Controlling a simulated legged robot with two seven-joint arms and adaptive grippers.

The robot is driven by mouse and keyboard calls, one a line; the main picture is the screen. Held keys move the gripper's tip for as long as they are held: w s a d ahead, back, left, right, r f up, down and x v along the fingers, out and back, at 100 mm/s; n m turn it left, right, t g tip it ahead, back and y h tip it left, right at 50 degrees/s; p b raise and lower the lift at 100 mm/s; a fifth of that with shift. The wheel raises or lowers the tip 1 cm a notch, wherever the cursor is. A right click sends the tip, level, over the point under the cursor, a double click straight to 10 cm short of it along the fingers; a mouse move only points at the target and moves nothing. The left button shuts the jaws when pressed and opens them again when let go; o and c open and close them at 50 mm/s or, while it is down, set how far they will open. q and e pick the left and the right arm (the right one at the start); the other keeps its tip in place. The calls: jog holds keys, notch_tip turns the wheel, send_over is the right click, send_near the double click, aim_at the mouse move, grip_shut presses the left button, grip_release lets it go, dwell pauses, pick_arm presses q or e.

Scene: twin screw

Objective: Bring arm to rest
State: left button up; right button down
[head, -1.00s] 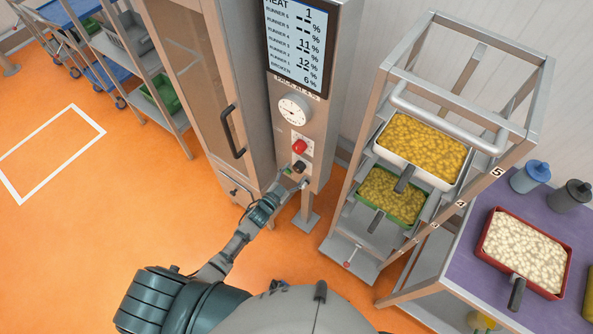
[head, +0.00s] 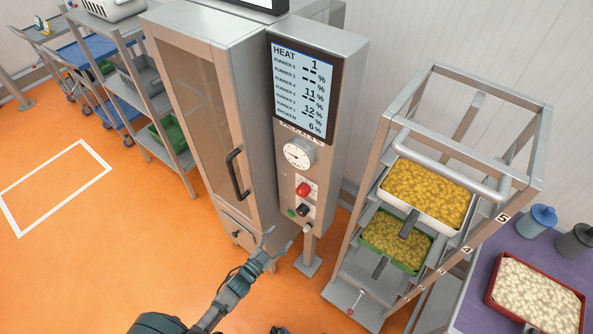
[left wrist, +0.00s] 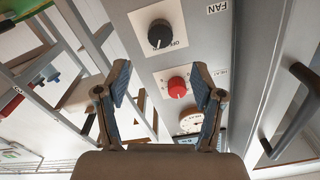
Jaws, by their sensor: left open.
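My left gripper (head: 269,245) is open and empty in the head view, in front of the lower part of the oven's control column (head: 330,130). Its two fingers also show spread apart in the left wrist view (left wrist: 162,90). Beyond them in that view are a black knob (left wrist: 160,35) and a red knob (left wrist: 178,86) on the panel. In the head view the red knob (head: 303,189) sits above the black knob (head: 303,210). The gripper is apart from both knobs. My right gripper is in neither view.
The oven door (head: 205,110) has a black handle (head: 237,174). A metal rack (head: 345,235) holds trays of yellow pieces (head: 427,193). A purple table (head: 480,300) bears a red tray (head: 490,297). A shelf cart (head: 130,60) stands at the left. The orange floor at the left is clear.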

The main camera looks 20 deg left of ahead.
pick_arm(q)
jog(key=s+a+f+n+g+y, duration=0.2)
jog(key=s+f+g, duration=0.35)
jog(key=f, duration=0.85)
jog(key=s+a+f+n+g+y, duration=0.25)
jog(key=s+f, duration=0.55)
jog(key=f, duration=0.6)
jog(key=s+f+g+y, duration=0.1)
jog(key=s+f+g, duration=0.3)
jog(key=s, duration=1)
jog(key=s+f+n+g, duration=0.1)
jog(key=s+f+g, duration=0.3)
jog(key=s+f, duration=0.6)
jog(key=s, duration=0.4)
jog(key=shift+s+d+y, duration=0.15)
jog(key=shift+d+y, duration=0.1)
jog(key=shift+y, duration=0.1)
